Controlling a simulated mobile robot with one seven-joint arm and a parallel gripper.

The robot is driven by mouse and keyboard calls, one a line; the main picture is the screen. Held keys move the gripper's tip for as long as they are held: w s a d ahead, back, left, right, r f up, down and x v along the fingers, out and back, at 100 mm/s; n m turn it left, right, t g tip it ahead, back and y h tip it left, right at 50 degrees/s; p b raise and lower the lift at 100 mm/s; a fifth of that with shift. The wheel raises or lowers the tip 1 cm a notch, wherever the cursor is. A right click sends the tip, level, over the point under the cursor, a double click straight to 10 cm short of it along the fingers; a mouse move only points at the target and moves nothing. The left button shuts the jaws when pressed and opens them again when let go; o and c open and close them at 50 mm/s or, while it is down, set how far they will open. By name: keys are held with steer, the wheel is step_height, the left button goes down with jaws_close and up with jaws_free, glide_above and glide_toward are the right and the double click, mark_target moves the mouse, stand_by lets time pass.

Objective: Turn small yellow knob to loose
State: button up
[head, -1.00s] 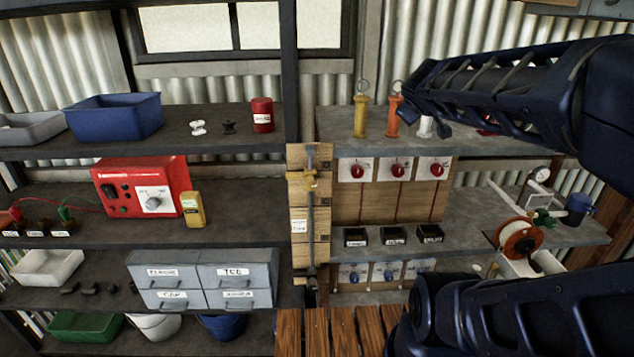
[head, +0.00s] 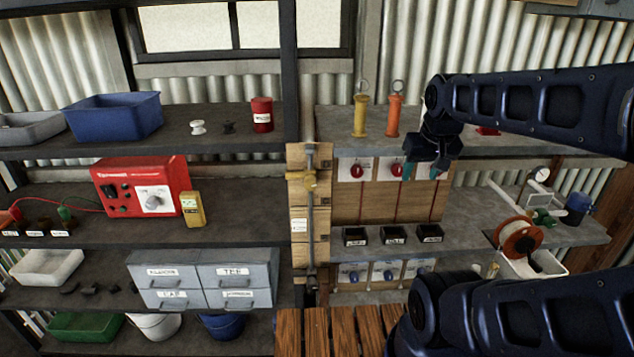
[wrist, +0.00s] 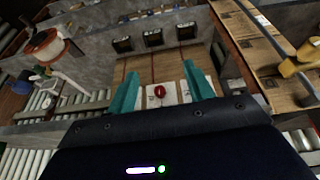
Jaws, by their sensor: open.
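A yellow fitting (head: 309,181) with a small cross-shaped handle sits on a vertical grey rod (head: 311,225) against the wooden post; it is the only yellow knob-like part I make out. It also shows at the right edge of the wrist view (wrist: 298,60). Its setting and any loose mark are too small to read. My gripper (head: 421,173) is open and empty, its teal fingers hanging before the red-knob panel, well right of the fitting. In the wrist view a red knob (wrist: 160,91) appears between the fingertips (wrist: 161,88); no contact shows.
Red knobs (head: 357,170) on white plates stand left of my gripper. Small black bins (head: 394,235) line the shelf below. A yellow cylinder (head: 360,115) and an orange cylinder (head: 394,116) stand on the upper shelf. A cable reel (head: 519,238) is at right.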

steer(key=shift+w+a+f+n+g+h, duration=0.6)
steer(key=shift+a+n+g, duration=0.2)
steer(key=shift+a+n, duration=0.3)
step_height(320, 180, up, 2)
steer(key=n+t+h, duration=0.8)
steer(key=n, duration=0.2)
glide_above(311, 182)
steer(key=a, duration=0.3)
steer(key=s+a+f+m+g+h, duration=0.25)
steer(key=a+f+m+h, duration=0.25)
steer(key=f+m+h, duration=0.25)
steer(key=x, duration=1)
steer(key=shift+d+g, duration=0.3)
steer(key=shift+g, duration=0.05)
steer(key=shift+h, duration=0.25)
steer(key=shift+c, duration=0.2)
steer(key=shift+n, duration=0.25)
steer(key=c, duration=0.9)
